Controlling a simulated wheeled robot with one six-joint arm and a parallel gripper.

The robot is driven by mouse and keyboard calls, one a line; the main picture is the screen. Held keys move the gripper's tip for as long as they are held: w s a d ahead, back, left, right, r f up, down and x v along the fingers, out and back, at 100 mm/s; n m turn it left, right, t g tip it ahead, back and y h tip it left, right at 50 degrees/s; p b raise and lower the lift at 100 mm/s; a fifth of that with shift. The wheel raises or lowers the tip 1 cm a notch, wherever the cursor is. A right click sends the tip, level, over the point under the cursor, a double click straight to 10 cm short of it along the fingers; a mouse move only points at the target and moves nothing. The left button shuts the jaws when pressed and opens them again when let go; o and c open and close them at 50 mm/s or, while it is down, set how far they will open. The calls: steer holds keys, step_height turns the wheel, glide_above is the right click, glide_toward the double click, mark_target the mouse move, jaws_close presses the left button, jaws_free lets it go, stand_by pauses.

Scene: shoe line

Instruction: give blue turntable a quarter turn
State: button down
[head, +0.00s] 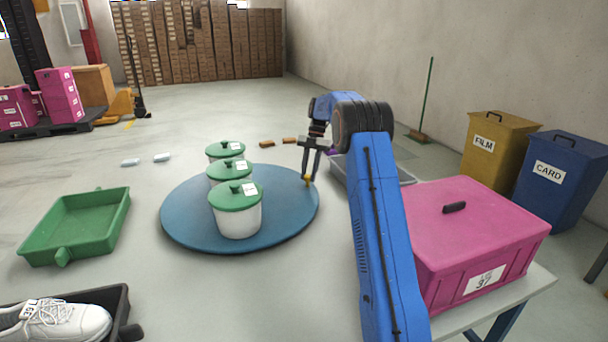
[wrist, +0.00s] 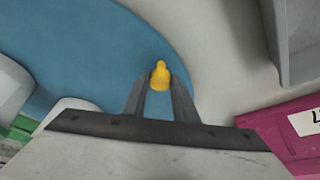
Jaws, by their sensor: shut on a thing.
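The blue turntable (head: 180,225) is a round disc lying flat on the pale table. Three white pots with green lids stand on it in a row: a near one (head: 237,220), a middle one (head: 215,172) and a far one (head: 218,150). A small yellow peg (wrist: 160,76) stands up near the disc's right rim. My gripper (head: 307,181) reaches down at that rim, and its fingers are shut on the yellow peg. The blue disc also fills the upper left of the wrist view (wrist: 85,60).
A green tray (head: 122,215) lies left of the turntable. A dark tray (head: 128,325) with a white shoe (head: 65,322) is at the lower left. A pink box (head: 480,225) and a grey bin (head: 400,172) stand to the right. Small brown pieces (head: 267,144) lie behind.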

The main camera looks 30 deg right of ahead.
steer(key=shift+w+d, duration=0.1)
steer(key=shift+w, duration=0.35)
steer(key=c, duration=1.4)
jaws_free()
steer(key=shift+c, duration=0.2)
steer(key=v, duration=1.2)
